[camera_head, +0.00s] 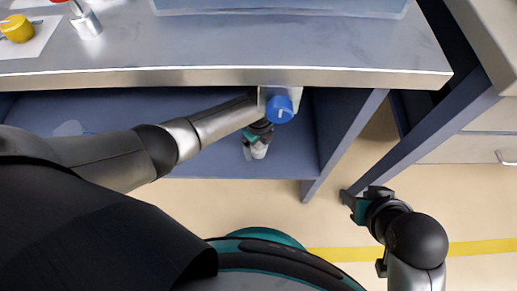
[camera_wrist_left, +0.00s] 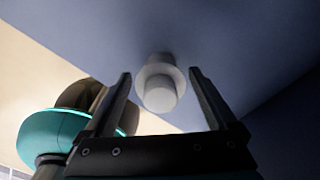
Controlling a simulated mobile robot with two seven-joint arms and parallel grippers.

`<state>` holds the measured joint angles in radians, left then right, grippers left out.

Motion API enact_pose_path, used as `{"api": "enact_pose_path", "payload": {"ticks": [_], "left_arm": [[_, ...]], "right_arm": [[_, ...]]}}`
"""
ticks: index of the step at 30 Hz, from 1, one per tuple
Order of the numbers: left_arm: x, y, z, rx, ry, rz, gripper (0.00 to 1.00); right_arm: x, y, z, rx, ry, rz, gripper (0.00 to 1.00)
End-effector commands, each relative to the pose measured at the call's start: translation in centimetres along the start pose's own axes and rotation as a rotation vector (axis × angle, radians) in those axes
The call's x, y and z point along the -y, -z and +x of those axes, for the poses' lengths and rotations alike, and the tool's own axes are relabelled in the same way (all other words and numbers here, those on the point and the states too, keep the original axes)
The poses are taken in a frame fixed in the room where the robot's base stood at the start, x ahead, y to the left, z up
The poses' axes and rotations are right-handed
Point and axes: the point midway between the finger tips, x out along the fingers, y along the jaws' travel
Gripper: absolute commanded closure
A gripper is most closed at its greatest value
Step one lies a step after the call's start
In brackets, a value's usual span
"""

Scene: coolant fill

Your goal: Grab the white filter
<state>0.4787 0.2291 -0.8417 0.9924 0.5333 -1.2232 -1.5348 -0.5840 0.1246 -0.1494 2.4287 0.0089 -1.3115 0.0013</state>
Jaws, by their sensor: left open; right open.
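The white filter (camera_head: 259,151) shows in the head view under the front of the bench, against the blue lower shelf. In the left wrist view the filter (camera_wrist_left: 160,88) is a pale stepped cylinder, a wide collar with a narrower end. My left gripper (camera_head: 252,142) reaches under the bench top at the filter. In the wrist view its open fingers (camera_wrist_left: 160,75) stand on either side of the filter, with a gap on both sides. My right gripper (camera_head: 352,203) is open and empty, off to the right above the floor.
A blue knob (camera_head: 279,109) on a bracket at the metal bench top's (camera_head: 230,52) front edge sits just above my left gripper. A yellow cap (camera_head: 17,28) is at the upper left. A blue side panel (camera_head: 343,145) bounds the shelf (camera_head: 215,163) on the right.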

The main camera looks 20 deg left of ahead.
Motion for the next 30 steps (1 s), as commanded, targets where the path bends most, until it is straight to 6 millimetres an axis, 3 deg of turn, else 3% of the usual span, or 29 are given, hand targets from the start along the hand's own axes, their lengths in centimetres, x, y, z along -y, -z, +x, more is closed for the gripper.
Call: {"api": "enact_pose_path", "payload": {"ticks": [10,30], "left_arm": [[0.06,-0.02,0.4,0.001,0.002,0.001,0.09],[0.04,0.0,0.41,0.0,0.001,0.0,0.84]], "right_arm": [[0.27,0.56,-0.18,-0.035,0.007,-0.002,0.5],[0.25,0.55,-0.16,-0.034,0.007,-0.002,0.5]]}}
